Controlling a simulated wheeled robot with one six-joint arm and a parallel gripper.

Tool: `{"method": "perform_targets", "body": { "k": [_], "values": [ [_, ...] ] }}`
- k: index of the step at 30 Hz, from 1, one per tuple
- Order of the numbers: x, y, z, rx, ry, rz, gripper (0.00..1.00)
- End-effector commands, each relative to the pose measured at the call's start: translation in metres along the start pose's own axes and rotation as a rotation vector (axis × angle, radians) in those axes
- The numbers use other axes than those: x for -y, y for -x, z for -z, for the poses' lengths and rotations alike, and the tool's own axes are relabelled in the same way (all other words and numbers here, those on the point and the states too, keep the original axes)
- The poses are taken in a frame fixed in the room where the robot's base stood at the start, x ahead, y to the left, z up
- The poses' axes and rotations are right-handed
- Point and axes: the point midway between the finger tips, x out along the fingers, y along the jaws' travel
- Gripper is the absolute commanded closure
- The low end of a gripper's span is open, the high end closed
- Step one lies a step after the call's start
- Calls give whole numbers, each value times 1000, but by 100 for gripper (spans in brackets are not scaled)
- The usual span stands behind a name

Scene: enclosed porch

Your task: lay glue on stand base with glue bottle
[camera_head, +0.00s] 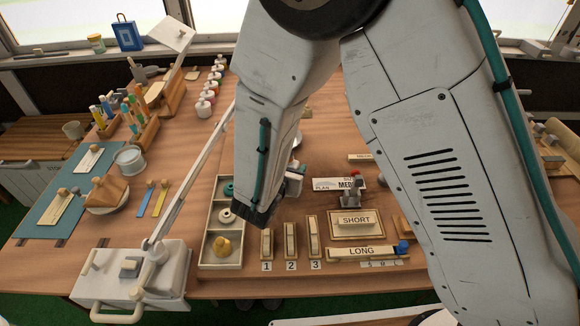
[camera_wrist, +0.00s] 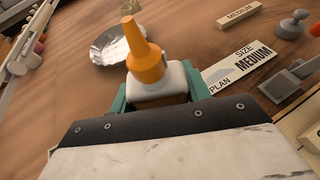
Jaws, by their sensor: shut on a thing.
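My gripper (camera_wrist: 158,92) has its teal fingers on both sides of the glue bottle (camera_wrist: 146,58) in the wrist view and is shut on it. The bottle has an orange cone nozzle and a white shoulder; the nozzle points up the picture. In the head view my arm hides the bottle and most of the gripper. I cannot tell for sure which piece is the stand base. Wooden pieces marked SHORT (camera_head: 356,220) and LONG (camera_head: 350,252) lie in trays on the bench, and one marked MEDIUM (camera_wrist: 238,14) lies beyond the plan card (camera_wrist: 236,72).
A grey clamp fixture (camera_wrist: 288,84) stands right of the card. In the head view, a compartment tray (camera_head: 205,232) and numbered slots (camera_head: 290,240) lie near the front edge; a lamp base (camera_head: 170,272) stands left.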

Motion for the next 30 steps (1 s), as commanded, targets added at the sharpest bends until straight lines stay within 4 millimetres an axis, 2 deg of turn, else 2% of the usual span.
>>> {"method": "perform_targets", "body": {
  "k": [5, 6, 7, 8, 16, 20, 30],
  "values": [
    [-1, -1, 6, 0, 2, -2, 79],
    [-1, -1, 5, 0, 2, -3, 42],
    [-1, -1, 5, 0, 2, -3, 34],
    [-1, -1, 5, 0, 2, -3, 31],
    [-1, -1, 4, 0, 1, -3, 31],
    [-2, 4, -3, 0, -1, -4, 31],
    [-2, 76, -1, 0, 2, -8, 31]
  ]
}}
